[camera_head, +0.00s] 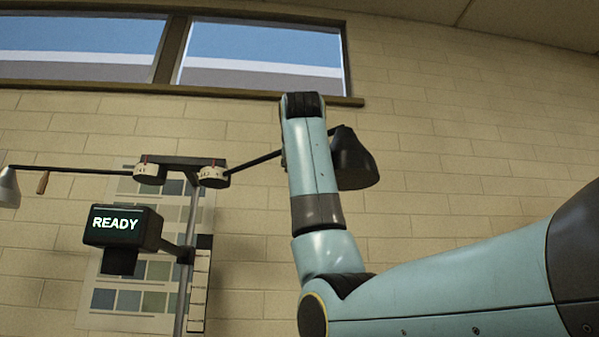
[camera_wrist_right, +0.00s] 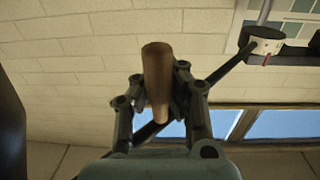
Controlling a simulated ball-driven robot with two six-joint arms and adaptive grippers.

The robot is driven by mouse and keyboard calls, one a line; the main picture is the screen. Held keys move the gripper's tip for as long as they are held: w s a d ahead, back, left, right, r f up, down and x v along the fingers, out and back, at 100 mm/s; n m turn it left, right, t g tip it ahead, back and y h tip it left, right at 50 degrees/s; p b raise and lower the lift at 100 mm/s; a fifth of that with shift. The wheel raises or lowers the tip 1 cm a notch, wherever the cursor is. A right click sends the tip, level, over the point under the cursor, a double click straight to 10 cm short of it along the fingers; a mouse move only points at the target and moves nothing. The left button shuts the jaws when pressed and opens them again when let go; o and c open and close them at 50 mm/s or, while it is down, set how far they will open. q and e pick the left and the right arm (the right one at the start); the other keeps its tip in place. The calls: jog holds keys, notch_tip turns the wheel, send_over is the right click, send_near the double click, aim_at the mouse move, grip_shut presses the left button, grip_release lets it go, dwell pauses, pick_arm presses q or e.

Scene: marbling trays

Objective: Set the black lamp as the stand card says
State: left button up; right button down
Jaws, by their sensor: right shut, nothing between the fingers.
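The black lamp (camera_head: 354,162) hangs at the end of the stand's right arm, its shade tilted down; my arm hides part of that arm. A white dial (camera_head: 213,177) with small marks sits at the arm's pivot, also in the right wrist view (camera_wrist_right: 264,43); its marks are too small to read. In the right wrist view a brown wooden handle (camera_wrist_right: 157,72) stands in line with the fingers of my right gripper (camera_wrist_right: 160,88). The gripper is shut without a hold on it. My right arm hides this gripper in the head view. My left gripper is out of view.
A second dial (camera_head: 150,173) and a pale lamp (camera_head: 9,188) are on the left arm. A screen (camera_head: 122,226) reads READY. A chart with colour patches (camera_head: 130,270) hangs behind the pole (camera_head: 181,300). I cannot pick out the stand card for certain.

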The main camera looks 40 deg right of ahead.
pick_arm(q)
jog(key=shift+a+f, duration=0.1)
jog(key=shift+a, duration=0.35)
pick_arm(e)
jog(key=shift+s+a+f, duration=0.15)
jog(key=shift+a, duration=0.05)
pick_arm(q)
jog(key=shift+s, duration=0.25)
